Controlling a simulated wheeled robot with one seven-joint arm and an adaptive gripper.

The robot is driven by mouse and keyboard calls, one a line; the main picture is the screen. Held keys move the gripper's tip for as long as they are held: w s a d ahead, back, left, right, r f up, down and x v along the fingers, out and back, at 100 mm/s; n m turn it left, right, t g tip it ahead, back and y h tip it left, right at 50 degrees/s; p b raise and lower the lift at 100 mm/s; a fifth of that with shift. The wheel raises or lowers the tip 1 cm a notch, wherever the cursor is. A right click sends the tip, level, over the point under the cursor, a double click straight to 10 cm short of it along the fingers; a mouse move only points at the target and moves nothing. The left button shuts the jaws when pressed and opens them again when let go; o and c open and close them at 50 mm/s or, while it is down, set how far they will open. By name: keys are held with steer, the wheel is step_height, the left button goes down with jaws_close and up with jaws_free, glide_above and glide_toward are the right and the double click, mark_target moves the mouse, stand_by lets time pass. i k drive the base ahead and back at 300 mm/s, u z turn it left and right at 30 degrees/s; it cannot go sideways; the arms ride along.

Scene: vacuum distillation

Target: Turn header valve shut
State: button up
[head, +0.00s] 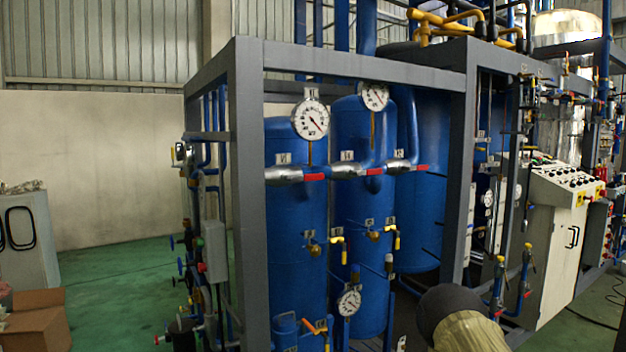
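A horizontal header pipe runs across the front of the blue tanks, with several silver valve bodies on it. Red lever handles show at the left (313,177), the middle (374,171) and the right (422,167), all lying roughly along the pipe. I cannot tell which one is the header valve. Small yellow-handled valves (337,240) sit lower on the tanks, and an orange-handled valve (314,326) is at the bottom. My gripper is not in view.
A grey steel frame post (246,200) stands before the tanks (295,230). A dark rounded thing with a beige ribbed part (470,332) is at the bottom. A control cabinet (550,230) stands right; a cardboard box (35,322) lies left.

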mark_target(318, 176)
steer(key=z, duration=0.05)
steer(key=k, duration=0.2)
steer(key=u, duration=0.85)
steer(key=i, duration=0.7)
steer(key=z, duration=1.05)
